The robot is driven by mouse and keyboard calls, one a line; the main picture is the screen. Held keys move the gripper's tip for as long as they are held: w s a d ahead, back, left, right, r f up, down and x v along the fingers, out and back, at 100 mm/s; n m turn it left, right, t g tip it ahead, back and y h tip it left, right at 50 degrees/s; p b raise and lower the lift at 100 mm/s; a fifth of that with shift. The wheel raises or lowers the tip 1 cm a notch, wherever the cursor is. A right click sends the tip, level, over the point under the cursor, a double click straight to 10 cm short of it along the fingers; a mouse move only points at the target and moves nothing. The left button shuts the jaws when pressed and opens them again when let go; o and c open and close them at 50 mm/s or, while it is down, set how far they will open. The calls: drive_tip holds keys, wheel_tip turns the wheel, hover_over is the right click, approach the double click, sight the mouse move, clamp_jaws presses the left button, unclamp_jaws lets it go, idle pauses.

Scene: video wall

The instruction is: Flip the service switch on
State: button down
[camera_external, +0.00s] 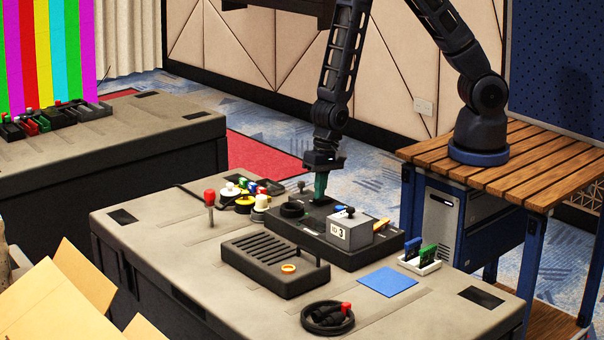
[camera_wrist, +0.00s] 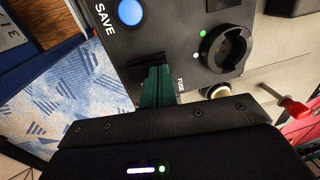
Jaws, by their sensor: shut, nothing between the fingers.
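My gripper (camera_external: 321,186) points down at the back part of a black control panel (camera_external: 285,232), its green fingers shut together. In the wrist view the fingers (camera_wrist: 156,72) reach a dark recess in the panel, between the SAVE and FUSE labels; I cannot tell whether they touch anything there. No switch labelled service is readable; one at the fingertips would be hidden by them. A round blue button (camera_wrist: 131,12) sits beside SAVE. A black round knob or socket (camera_wrist: 229,48) with a lit green dot stands near FUSE; it also shows in the external view (camera_external: 292,210).
A grey block marked 3 (camera_external: 348,230) stands at the panel's right. A slotted black box (camera_external: 275,262) is in front.

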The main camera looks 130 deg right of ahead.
drive_tip(key=shift+f, duration=0.1)
idle(0.3)
drive_tip(key=shift+w+f+g, duration=0.1)
drive_tip(key=shift+f+g, duration=0.05)
drive_tip(key=shift+g, duration=0.15)
drive_tip(key=shift+s, duration=0.2)
drive_tip(key=shift+s+r, duration=0.2)
drive_tip(key=shift+s, duration=0.45)
drive_tip(key=shift+r, duration=0.1)
wheel_tip(320, 180, up, 14)
drive_tip(key=s, duration=0.2)
drive_tip(key=shift+f, duration=0.2)
idle(0.3)
idle(0.5)
